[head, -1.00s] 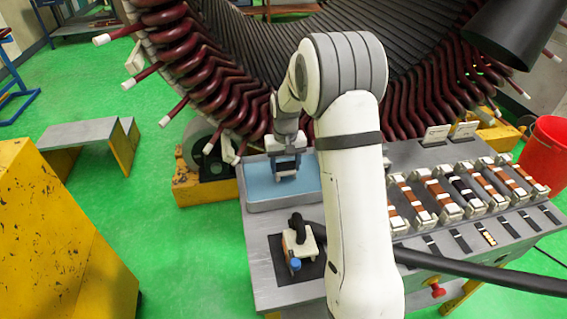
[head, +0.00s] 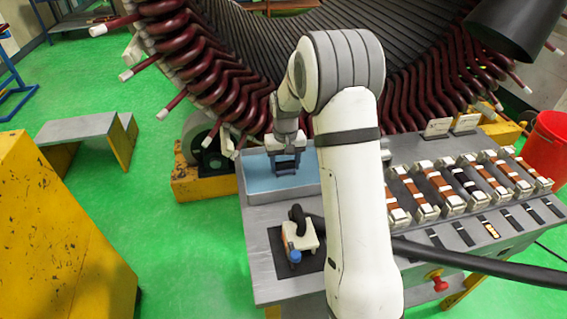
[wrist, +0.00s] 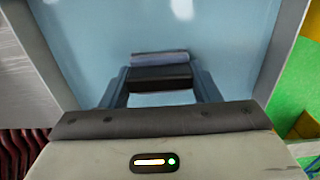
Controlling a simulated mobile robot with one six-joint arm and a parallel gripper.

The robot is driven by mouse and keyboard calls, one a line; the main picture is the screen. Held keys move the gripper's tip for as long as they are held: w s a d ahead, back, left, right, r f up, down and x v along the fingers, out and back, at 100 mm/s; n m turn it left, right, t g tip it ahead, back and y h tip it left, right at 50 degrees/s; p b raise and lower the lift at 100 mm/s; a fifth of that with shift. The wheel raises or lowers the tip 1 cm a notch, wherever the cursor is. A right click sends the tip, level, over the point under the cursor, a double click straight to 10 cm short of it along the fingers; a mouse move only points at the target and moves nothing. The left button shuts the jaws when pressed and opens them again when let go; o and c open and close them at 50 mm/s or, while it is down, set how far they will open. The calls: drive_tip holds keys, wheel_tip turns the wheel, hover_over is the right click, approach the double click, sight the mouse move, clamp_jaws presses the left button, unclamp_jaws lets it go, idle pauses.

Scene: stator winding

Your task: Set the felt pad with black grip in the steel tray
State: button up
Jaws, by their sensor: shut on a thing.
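The steel tray (head: 283,199), a shallow grey tray with a light blue floor, stands at the table's back left in the head view. Its grey wall also shows in the wrist view (wrist: 287,50). My gripper (head: 286,170) points down inside the tray's outline. In the wrist view, its two blue-grey fingers (wrist: 160,86) are shut on the felt pad's black grip (wrist: 160,75). A grey-blue strip of the felt pad (wrist: 160,57) shows beyond the grip. The pad's underside is hidden, so I cannot tell whether it touches the tray floor.
A white device with a black handle and blue knob (head: 298,240) sits on a dark mat in front of the tray. Several clamped coil pieces (head: 450,190) line the table's right. A large stator with dark red coils (head: 200,70) rises behind. A red bucket (head: 546,145) stands far right.

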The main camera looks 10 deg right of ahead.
sight(285, 161)
drive_tip(key=o, duration=1.2)
drive_tip(key=shift+c, duration=0.2)
drive_tip(key=shift+r, duration=0.1)
wheel_tip(285, 161, up, 8)
drive_tip(key=shift+f+b, duration=0.2)
drive_tip(key=shift+b, duration=0.2)
